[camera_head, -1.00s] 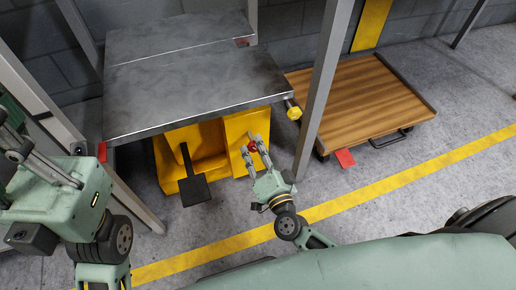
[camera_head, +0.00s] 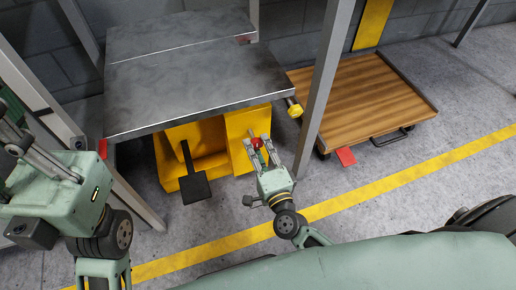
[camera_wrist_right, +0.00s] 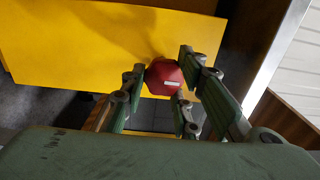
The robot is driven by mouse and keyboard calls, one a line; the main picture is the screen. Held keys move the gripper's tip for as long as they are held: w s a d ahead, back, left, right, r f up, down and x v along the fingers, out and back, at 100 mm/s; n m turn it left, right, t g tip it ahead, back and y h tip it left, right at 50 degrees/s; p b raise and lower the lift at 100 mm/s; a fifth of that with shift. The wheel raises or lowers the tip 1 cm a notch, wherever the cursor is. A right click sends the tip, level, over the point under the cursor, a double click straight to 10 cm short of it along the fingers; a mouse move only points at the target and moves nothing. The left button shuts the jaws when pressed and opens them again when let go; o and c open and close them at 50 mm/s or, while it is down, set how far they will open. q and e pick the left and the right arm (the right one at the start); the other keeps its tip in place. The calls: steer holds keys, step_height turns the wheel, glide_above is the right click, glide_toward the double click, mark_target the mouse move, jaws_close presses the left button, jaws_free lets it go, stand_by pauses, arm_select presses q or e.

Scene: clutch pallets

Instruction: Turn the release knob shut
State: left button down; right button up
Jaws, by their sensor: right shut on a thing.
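The red release knob (camera_head: 257,143) is on the front of the yellow lift body (camera_head: 239,126) under the grey tabletop. It also shows in the right wrist view (camera_wrist_right: 164,75), with a short white mark on its face. My right gripper (camera_head: 259,147) has its fingers on both sides of the knob and is shut on it; the fingers hide part of its sides. My left gripper (camera_head: 32,150) is at the left edge, away from the knob. Its fingers are partly cut off, so I cannot tell its opening.
The grey lift table top (camera_head: 185,75) overhangs the knob. A black pedal (camera_head: 195,188) sticks out to the left of the knob. A grey post (camera_head: 322,90) stands close on the right. Beyond it is a wooden platform cart (camera_head: 362,95).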

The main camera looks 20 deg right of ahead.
steer(key=shift+s+d+f, duration=0.1)
steer(key=shift+d+f, duration=0.05)
steer(key=shift+f, duration=0.25)
steer(key=o, duration=1)
steer(key=shift+r, duration=0.1)
steer(key=s, duration=1.2)
steer(key=shift+d, duration=0.15)
